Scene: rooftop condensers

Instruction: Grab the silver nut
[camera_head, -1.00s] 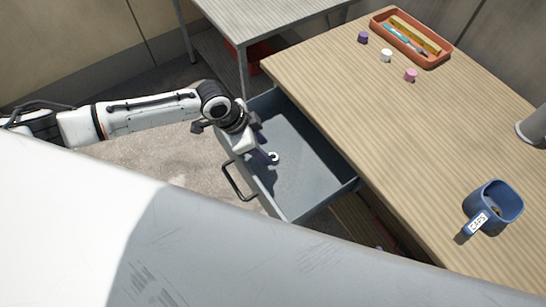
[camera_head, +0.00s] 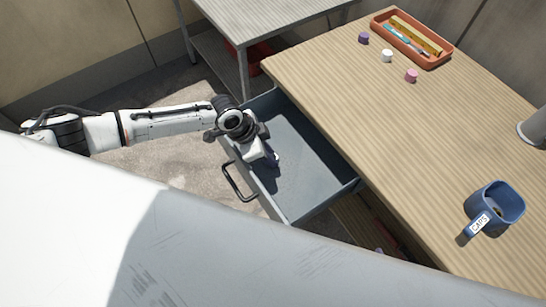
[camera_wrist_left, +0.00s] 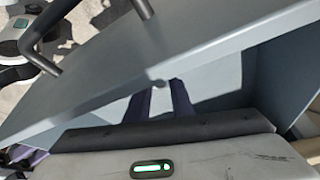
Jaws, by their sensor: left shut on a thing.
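The open grey-blue drawer (camera_head: 318,160) juts out from the wooden desk. My left gripper (camera_head: 273,160) reaches down into it near its front wall. In the left wrist view its two dark purple fingers (camera_wrist_left: 161,94) are close together inside the drawer. They are shut on the silver nut (camera_wrist_left: 158,81), of which only a small grey bit shows at the fingertips. In the head view the gripper hides nearly all of the nut. My right gripper is not in view.
The drawer's black handle (camera_head: 238,184) is on its front. On the desk (camera_head: 400,125) are a blue cup labelled CAPS (camera_head: 497,203), an orange tray (camera_head: 446,64) with pens, and purple, white and pink caps. A grey table (camera_head: 262,18) stands behind.

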